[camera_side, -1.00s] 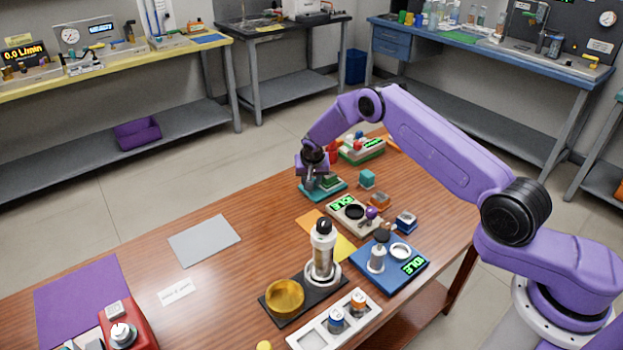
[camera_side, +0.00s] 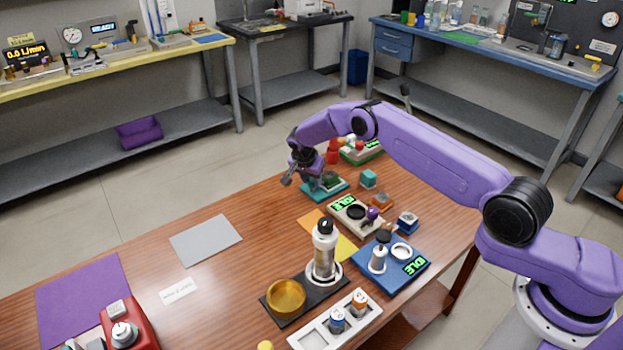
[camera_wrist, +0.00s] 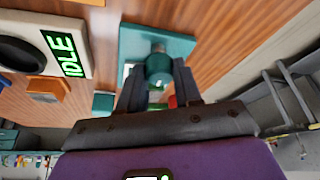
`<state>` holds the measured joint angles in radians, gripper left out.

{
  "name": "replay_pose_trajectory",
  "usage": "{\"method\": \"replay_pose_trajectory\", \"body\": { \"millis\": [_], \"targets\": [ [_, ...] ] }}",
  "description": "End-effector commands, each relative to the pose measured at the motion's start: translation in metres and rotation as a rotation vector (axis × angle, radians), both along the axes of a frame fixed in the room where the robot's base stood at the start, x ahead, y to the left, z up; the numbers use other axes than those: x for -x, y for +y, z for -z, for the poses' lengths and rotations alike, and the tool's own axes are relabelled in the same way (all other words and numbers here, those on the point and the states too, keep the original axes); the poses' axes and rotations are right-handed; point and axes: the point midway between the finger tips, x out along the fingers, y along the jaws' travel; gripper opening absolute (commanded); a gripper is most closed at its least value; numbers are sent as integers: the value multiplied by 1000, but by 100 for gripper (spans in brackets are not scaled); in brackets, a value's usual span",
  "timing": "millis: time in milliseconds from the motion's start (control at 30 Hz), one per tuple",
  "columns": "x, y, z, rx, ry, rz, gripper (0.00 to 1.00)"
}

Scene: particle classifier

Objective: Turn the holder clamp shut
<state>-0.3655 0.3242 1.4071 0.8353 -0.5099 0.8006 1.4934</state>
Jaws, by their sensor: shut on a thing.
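The holder is a low teal base (camera_side: 336,192) at the far edge of the wooden table, with a dark green part on top. In the wrist view its teal plate (camera_wrist: 185,46) lies under my fingers. A round teal clamp piece (camera_wrist: 158,66) stands between the two fingertips there. My gripper (camera_side: 290,180) is tilted at the holder's left side, and it shows in the wrist view (camera_wrist: 158,82) closed around the teal clamp piece. The fingers and wrist hide part of the clamp, and its exact turn angle cannot be read.
A red and white device (camera_side: 362,150) stands close behind the holder. A teal cube (camera_side: 368,179), an orange block (camera_side: 382,200) and a beige IDLE unit (camera_side: 345,213) sit to its right. The table left of the holder is clear up to a grey mat (camera_side: 205,240).

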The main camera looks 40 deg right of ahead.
Motion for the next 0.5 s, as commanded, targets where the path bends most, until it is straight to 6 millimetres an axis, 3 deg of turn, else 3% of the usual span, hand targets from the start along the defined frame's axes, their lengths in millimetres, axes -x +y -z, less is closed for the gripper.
{"method": "replay_pose_trajectory", "body": {
  "millis": [333, 367, 400, 500],
  "targets": [
    [1, 1, 1, -2, 2, 5, 3],
    [1, 1, 1, -2, 2, 5, 43],
    [1, 1, 1, -2, 2, 5, 56],
    [1, 1, 0, -1, 2, 4, 59]
  ]
}}
